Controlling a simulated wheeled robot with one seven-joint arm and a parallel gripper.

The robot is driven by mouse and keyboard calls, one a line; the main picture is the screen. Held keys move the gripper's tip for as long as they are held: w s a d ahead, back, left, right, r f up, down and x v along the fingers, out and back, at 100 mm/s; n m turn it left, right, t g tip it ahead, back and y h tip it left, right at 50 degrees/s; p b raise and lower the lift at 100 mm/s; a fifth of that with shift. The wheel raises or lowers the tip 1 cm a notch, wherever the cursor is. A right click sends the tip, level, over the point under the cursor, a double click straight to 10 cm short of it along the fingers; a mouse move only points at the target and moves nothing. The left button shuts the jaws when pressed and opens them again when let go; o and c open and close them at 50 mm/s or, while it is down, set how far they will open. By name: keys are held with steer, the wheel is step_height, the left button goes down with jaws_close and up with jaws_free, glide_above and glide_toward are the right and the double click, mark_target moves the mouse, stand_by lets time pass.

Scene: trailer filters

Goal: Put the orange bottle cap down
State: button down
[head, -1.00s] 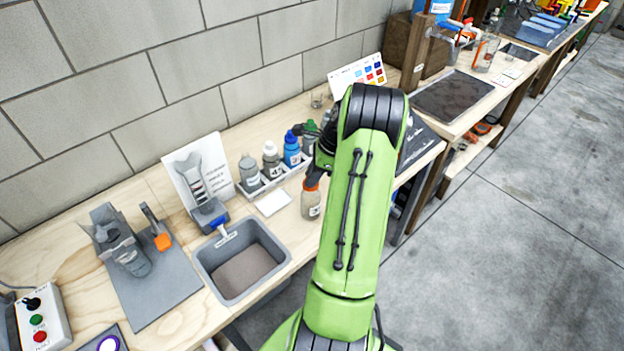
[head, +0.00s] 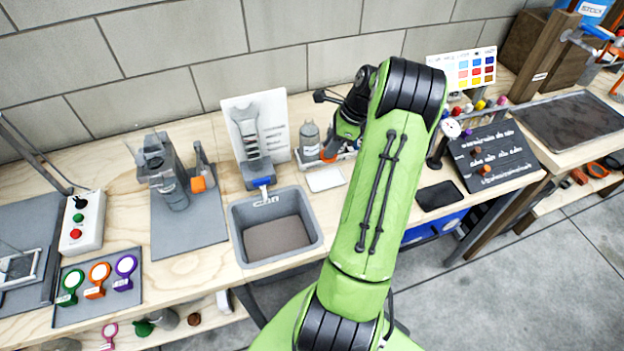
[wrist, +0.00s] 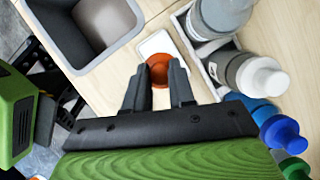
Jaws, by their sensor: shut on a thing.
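My gripper (wrist: 158,88) is shut on the orange bottle cap (wrist: 159,68), which sits between its two dark fingertips in the wrist view. The cap is over or at the near end of a small white pad (wrist: 156,44); I cannot tell whether it touches it. In the head view a bit of the orange cap (head: 328,154) shows below my wrist, just above the white pad (head: 325,180). My arm hides most of the gripper there. The bottle that the cap belongs to does not show.
A grey bin (head: 234,228) stands left of the pad. A sign (head: 280,115) stands behind.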

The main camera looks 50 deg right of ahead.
step_height(320, 180, down, 10)
steer(key=b, duration=0.2)
steer(key=shift+w+a+b, duration=0.15)
steer(key=shift+b, duration=0.15)
steer(key=shift+f, duration=0.2)
steer(key=c, duration=0.9)
jaws_free()
steer(key=shift+c, duration=0.2)
